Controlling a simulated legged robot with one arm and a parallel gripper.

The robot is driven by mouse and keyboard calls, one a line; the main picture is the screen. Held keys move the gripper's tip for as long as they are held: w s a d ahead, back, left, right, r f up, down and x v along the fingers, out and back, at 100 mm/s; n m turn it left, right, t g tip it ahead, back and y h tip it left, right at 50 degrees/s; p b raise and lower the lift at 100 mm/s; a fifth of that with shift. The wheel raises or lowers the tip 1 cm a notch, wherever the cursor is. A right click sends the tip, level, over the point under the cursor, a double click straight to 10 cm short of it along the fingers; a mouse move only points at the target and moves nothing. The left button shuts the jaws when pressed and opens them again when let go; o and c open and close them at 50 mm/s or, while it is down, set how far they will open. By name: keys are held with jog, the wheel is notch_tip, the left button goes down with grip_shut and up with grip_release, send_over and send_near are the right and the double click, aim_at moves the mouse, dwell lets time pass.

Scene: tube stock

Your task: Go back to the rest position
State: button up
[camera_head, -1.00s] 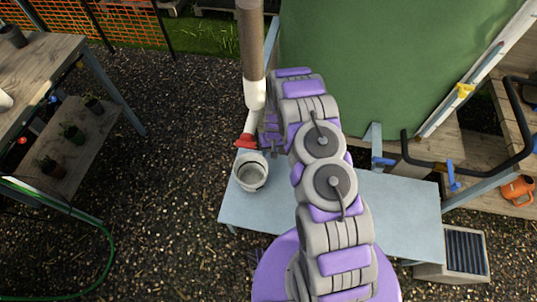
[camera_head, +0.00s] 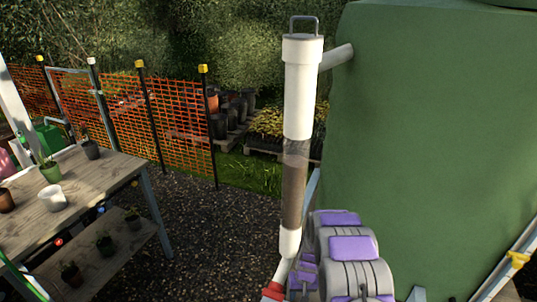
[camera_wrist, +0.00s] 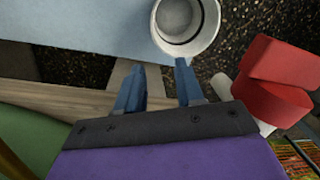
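My gripper (camera_wrist: 160,64) shows in the wrist view with its two blue fingers apart and nothing between them. My purple and grey arm is at the bottom of the head view, beside the upright tube (camera_head: 292,190) with white ends and a brownish middle. The fingers are hidden there.
A large green tank (camera_head: 440,130) fills the right. A wooden table (camera_head: 100,180) with pots stands at left. Orange mesh fencing (camera_head: 180,120) and dark pots stand behind. Open gravel (camera_head: 200,230) lies between table and tank.

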jog(key=s+r, duration=0.5)
jog(key=r, duration=0.5)
jog(key=s+r, duration=0.5)
jog(key=r, duration=0.4)
jog(key=s+r, duration=0.4)
jog(key=r, duration=0.6)
jog(key=s+d+r, duration=0.1)
jog(key=s+r, duration=0.4)
jog(key=s, duration=0.7)
jog(key=s+d+r+g+h, duration=0.1)
jog(key=s+r, duration=0.4)
jog(key=s, duration=0.8)
jog(key=shift+d+r+g, duration=0.2)
jog(key=shift+d+g, duration=0.1)
jog(key=shift+d, duration=0.05)
jog(key=shift+o, duration=0.4)
